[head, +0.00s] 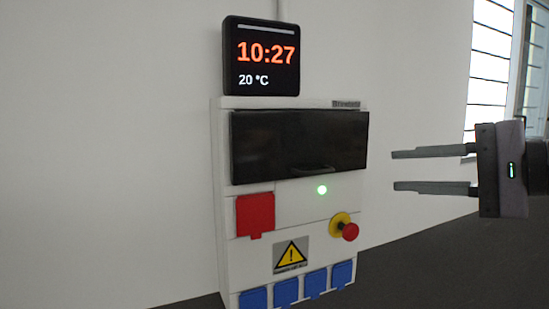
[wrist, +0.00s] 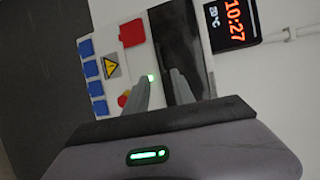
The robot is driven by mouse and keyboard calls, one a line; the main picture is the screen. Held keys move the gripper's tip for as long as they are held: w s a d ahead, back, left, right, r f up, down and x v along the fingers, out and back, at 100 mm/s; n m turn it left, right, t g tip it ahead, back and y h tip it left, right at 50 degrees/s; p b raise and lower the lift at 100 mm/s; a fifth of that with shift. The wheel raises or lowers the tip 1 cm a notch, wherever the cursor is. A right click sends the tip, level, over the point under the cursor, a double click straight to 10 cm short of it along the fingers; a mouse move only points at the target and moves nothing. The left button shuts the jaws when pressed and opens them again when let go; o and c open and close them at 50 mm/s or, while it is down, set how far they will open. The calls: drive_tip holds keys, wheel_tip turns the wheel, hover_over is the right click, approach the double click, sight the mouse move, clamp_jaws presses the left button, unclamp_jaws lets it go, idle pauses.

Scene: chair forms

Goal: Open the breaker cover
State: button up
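The breaker cover (head: 300,143) is a glossy black panel across the upper part of a white wall-mounted electrical box (head: 225,200). It looks closed, with a small handle near its lower edge. In the wrist view the cover (wrist: 176,45) appears turned on its side, partly hidden by a finger. My gripper (head: 405,170) is to the right of the box in the head view, its two fingers apart and pointing left toward it. Nothing is between the fingers. In the wrist view my gripper (wrist: 162,88) points at the box, fingers spread.
A black clock display (head: 262,57) sits on top of the box. Below the cover are a red socket flap (head: 256,214), a green light (head: 322,190), a red emergency button (head: 349,231) on yellow and several blue flaps (head: 286,291). A window (head: 490,65) is at the right.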

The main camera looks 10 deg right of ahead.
sight(321, 173)
drive_tip(key=p+x, duration=0.1)
drive_tip(key=x, duration=1.2)
drive_tip(key=shift+w+a+p, duration=0.2)
drive_tip(key=shift+a+p, duration=0.05)
drive_tip(key=shift+p, duration=0.15)
drive_tip(key=shift+w+a+f, duration=0.25)
drive_tip(key=shift+w, duration=0.25)
clamp_jaws()
